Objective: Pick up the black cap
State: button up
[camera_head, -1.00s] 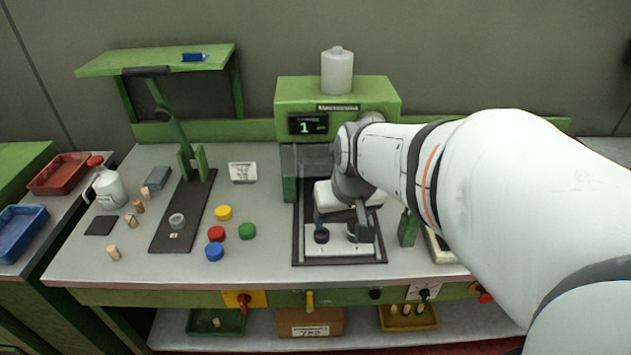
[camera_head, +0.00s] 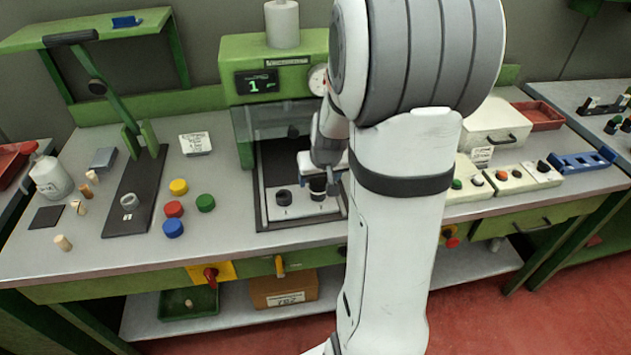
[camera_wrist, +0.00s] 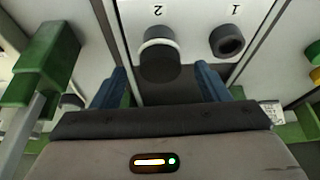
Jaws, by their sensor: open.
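Two dark round pieces stand on the white plate (camera_head: 300,213) of the green press. The one at mark 2 (camera_wrist: 160,68) looks like a black cap with a pale ring; it also shows in the head view (camera_head: 318,187). The one at mark 1 (camera_wrist: 227,40) is a black piece with a hollow top, seen at left in the head view (camera_head: 283,197). I cannot tell for sure which is the task's cap. My gripper (camera_wrist: 162,75) is open, its blue fingers on either side of the piece at mark 2. Contact cannot be made out.
The green press (camera_head: 265,75) with a clear guard rises behind the plate. Red, yellow, green and blue caps (camera_head: 173,228) lie left of it. A lever press (camera_head: 130,190) stands farther left. Control boxes (camera_head: 500,178) lie to the right.

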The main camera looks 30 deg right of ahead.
aim_at(319, 183)
jog(key=shift+w+f, duration=0.25)
jog(key=shift+f, duration=0.45)
jog(key=shift+c, duration=0.2)
jog(key=c, duration=1.1)
notch_tip(319, 183, up, 10)
jog(key=shift+r, duration=0.1)
